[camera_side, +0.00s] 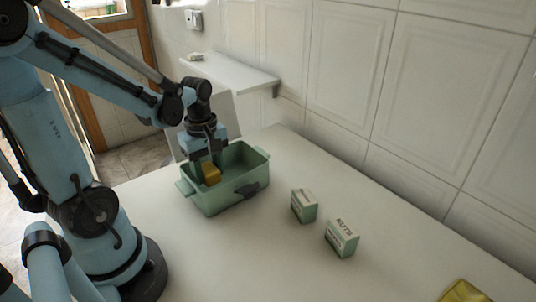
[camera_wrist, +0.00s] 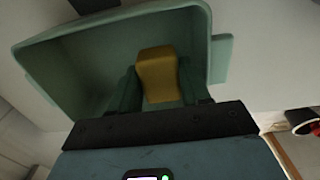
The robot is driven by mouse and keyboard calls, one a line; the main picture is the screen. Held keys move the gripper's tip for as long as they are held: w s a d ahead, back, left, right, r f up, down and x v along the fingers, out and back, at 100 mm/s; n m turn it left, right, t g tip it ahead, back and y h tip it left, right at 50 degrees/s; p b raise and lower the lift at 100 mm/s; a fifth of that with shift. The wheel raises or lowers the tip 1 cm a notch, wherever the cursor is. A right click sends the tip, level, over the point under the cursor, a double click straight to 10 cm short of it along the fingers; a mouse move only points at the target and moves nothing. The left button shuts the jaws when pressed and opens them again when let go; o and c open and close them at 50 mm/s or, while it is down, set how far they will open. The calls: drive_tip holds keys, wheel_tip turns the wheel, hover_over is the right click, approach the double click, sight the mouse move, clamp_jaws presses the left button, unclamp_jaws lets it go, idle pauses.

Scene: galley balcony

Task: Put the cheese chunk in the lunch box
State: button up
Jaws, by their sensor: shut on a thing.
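The cheese chunk (camera_side: 210,174) is a small yellow block held between the fingers of my gripper (camera_side: 205,172). In the wrist view the cheese chunk (camera_wrist: 158,73) sits between the two green fingers of my gripper (camera_wrist: 157,88), which is shut on it. The lunch box (camera_side: 226,196) is an open green box with side handles and a dark front latch. The cheese and fingertips are over the open lunch box, within its rim as seen from the side. In the wrist view the lunch box rim (camera_wrist: 222,58) surrounds the cheese. Whether the cheese touches the box floor cannot be told.
Two small green-and-white cartons stand right of the box: one nearer it (camera_side: 304,206) and one marked NUTS (camera_side: 342,239). A yellow item (camera_side: 464,291) lies at the bottom right edge. A white shelf (camera_side: 230,75) is on the tiled wall. The counter's front is clear.

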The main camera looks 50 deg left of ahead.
sight(210, 182)
drive_tip(key=shift+f, duration=2.05)
drive_tip(key=o, duration=0.8)
drive_tip(key=shift+f, duration=0.15)
